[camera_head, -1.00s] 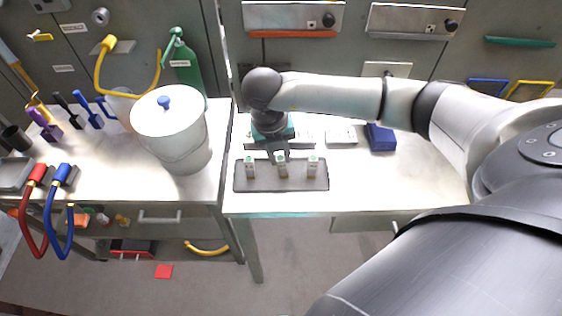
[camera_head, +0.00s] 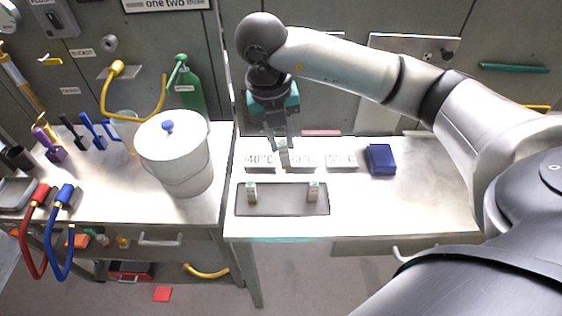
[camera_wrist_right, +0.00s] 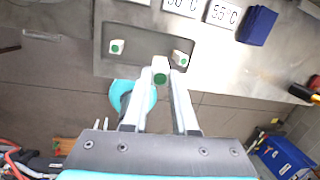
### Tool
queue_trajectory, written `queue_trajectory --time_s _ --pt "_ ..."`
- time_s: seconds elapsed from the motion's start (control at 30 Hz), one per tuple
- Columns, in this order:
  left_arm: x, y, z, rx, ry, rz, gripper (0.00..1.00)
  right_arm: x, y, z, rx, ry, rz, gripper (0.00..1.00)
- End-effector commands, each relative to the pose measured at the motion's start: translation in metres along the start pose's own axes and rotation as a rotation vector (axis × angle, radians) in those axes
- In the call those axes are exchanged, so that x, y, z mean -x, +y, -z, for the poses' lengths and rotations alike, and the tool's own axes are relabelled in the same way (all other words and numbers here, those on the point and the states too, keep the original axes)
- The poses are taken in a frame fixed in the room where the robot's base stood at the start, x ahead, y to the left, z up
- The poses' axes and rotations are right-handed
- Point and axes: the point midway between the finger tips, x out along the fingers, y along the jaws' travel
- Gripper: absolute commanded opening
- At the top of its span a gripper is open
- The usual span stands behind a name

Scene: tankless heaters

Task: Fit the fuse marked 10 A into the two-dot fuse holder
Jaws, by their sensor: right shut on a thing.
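My right gripper (camera_head: 281,143) is shut on a small pale fuse (camera_head: 284,158) and holds it upright above the far side of the dark grey tray (camera_head: 283,211). In the right wrist view the held fuse (camera_wrist_right: 160,66) shows a green dot on its end between the fingertips. Two similar fuses stand in the tray, a left one (camera_head: 252,193) and a right one (camera_head: 313,192). The ampere markings are too small to read. I cannot make out the two-dot fuse holder. My left gripper is not in view.
Temperature plates, including a 55 °C one (camera_head: 341,161), and a blue block (camera_head: 381,159) lie behind the tray. A white lidded pot (camera_head: 176,160) stands on the left bench. The bench right of the tray is clear. A grey panel wall stands behind.

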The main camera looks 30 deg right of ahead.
Motion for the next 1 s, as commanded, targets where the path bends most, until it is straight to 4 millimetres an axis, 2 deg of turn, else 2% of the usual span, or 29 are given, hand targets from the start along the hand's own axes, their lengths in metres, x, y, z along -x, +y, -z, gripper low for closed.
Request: queue_trajectory --time_s 0.03,0.1,0.2,0.33,0.67,0.87,1.0 --pt "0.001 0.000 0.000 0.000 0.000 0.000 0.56 0.016 -0.002 -0.002 0.001 -0.006 -0.003 0.00" --pt "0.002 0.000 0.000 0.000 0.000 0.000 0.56 0.032 -0.004 -0.004 0.000 -0.004 -0.003 0.00" --pt "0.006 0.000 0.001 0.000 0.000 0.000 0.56 0.049 -0.007 -0.005 0.000 -0.002 0.001 0.00" --pt "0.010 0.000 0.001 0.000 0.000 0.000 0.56 0.061 -0.009 -0.006 0.000 -0.002 0.000 0.00" --pt "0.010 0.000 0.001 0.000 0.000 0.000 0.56 0.065 -0.009 -0.005 0.032 -0.003 -0.003 0.00" --pt "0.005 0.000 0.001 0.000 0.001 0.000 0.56 0.059 -0.004 0.001 0.260 -0.037 -0.025 0.00" --pt "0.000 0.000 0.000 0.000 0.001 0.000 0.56 0.052 0.002 0.007 0.512 -0.072 -0.050 0.00"
